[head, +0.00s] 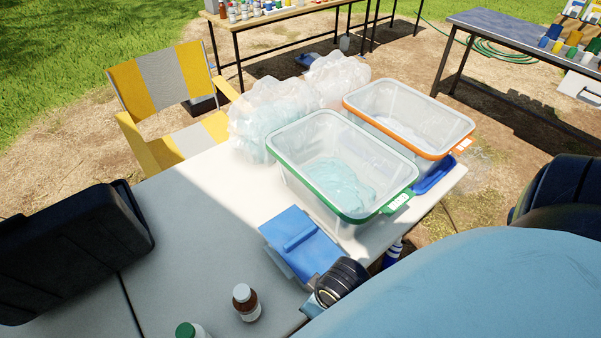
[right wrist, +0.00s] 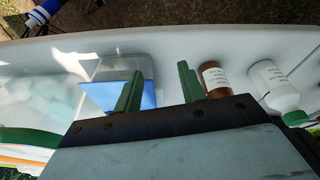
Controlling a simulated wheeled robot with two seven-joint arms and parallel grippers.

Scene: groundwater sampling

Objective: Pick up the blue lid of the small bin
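The blue lid (head: 300,242) is at the table's right side, below the green-rimmed bin in the head view, with a raised bar across its top. The small bin under it is mostly hidden there. In the right wrist view part of the lid (right wrist: 98,95) shows behind and left of my right gripper's left finger, below clear plastic. My right gripper (right wrist: 157,72) is open, its two green fingers apart with nothing between them. I cannot tell whether a finger touches the lid. In the head view my right wrist is beside the lid. My left gripper is out of view.
A brown bottle (head: 246,302) and a green-capped white bottle (head: 188,330) stand near the lid. The clear green-rimmed bin (head: 290,140) and orange-rimmed bin (head: 385,105) stand behind it. A black case (head: 70,250) is at left. The table's middle (head: 190,215) is clear.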

